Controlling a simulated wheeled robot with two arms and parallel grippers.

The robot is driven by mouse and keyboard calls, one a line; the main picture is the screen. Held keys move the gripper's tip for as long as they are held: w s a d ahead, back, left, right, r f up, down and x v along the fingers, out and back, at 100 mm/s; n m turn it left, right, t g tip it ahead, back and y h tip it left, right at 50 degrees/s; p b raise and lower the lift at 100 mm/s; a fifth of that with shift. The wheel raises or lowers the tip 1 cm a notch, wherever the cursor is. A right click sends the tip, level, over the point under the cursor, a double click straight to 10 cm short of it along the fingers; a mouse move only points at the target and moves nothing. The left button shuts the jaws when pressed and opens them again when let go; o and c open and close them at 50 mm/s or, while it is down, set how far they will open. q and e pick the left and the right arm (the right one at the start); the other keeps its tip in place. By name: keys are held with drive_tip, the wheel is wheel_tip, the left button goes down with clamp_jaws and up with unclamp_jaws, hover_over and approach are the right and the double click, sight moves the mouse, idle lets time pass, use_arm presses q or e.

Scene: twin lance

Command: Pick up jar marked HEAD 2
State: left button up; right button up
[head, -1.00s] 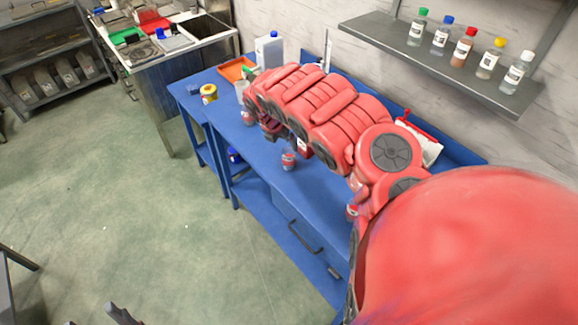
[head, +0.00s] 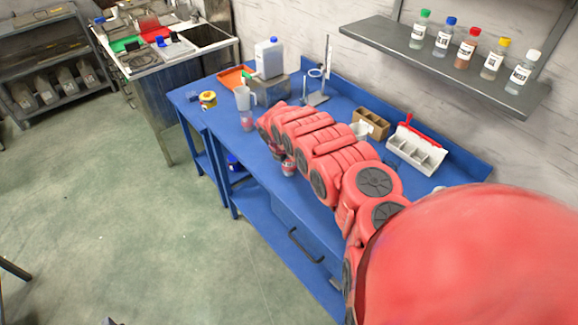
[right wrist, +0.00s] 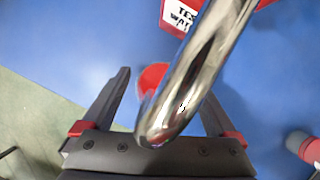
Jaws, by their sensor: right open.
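I cannot read HEAD 2 on any jar. In the head view one small red-and-grey jar (head: 288,168) stands near the bench's front edge, close to my right gripper (head: 277,151), and another (head: 247,122) stands farther along. In the right wrist view my right gripper (right wrist: 165,88) is open, with a round red top (right wrist: 152,78) between its fingers, apart from them. A shiny metal tube (right wrist: 195,75) crosses in front and hides part of the right finger. A dark tip at the bottom edge of the head view may be my left gripper (head: 110,321).
A red box with a partly hidden label (right wrist: 180,15) and a grey-and-red jar (right wrist: 305,147) flank the right gripper. The blue bench (head: 222,125) also bears a clear jug (head: 243,98), a white bottle (head: 269,60) and a white divided holder (head: 417,152). Bottles line the shelf (head: 430,65).

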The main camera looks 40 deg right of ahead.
drive_tip(key=shift+d+f, duration=0.2)
drive_tip(key=shift+f, duration=0.1)
clamp_jaws()
idle(0.4)
drive_tip(key=shift+w+r, duration=0.1)
drive_tip(key=shift+r, duration=0.1)
